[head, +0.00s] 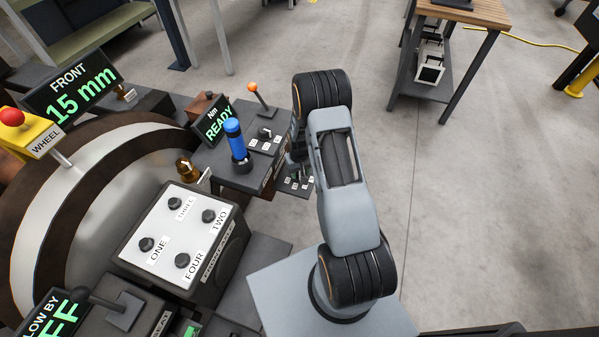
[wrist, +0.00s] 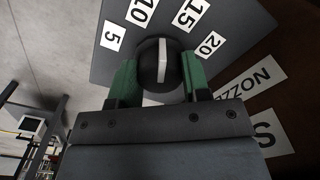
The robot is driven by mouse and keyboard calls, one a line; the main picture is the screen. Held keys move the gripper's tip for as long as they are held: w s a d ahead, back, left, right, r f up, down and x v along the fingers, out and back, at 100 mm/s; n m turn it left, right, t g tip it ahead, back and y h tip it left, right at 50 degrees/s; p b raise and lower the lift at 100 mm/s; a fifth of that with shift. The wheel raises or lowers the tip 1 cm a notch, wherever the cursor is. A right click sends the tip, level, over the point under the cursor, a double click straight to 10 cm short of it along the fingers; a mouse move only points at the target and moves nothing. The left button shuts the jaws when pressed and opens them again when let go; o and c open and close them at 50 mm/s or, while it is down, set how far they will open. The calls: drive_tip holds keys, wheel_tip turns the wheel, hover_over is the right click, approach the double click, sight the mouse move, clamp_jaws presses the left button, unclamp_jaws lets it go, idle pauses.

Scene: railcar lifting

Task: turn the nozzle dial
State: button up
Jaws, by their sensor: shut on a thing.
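The nozzle dial (wrist: 152,66) is a round black knob with a white pointer line. It sits on a dark plate (wrist: 112,62) with white labels 5, 10, 15 and 20 around it. The line points up in the wrist view, between 10 and 15. My gripper (wrist: 162,62) has its green fingers on both sides of the knob, shut on it. In the head view the labelled dial plate (head: 296,186) shows beside my arm, which hides the knob and most of the gripper.
Left of my arm stand a READY display (head: 216,124), a blue-handled lever (head: 235,140), an orange-knobbed lever (head: 260,97) and a white panel (head: 180,236) with several black buttons. A workbench (head: 455,50) stands at the back.

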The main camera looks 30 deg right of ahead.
drive_tip(key=m+b, duration=0.1)
drive_tip(key=m, duration=0.5)
drive_tip(key=shift+b, duration=0.4)
idle(0.4)
drive_tip(key=o, duration=0.9)
drive_tip(key=shift+o, duration=0.2)
wheel_tip(320, 180, up, 14)
drive_tip(key=p, duration=0.1)
drive_tip(key=shift+p, duration=0.35)
drive_tip(key=shift+f, duration=0.1)
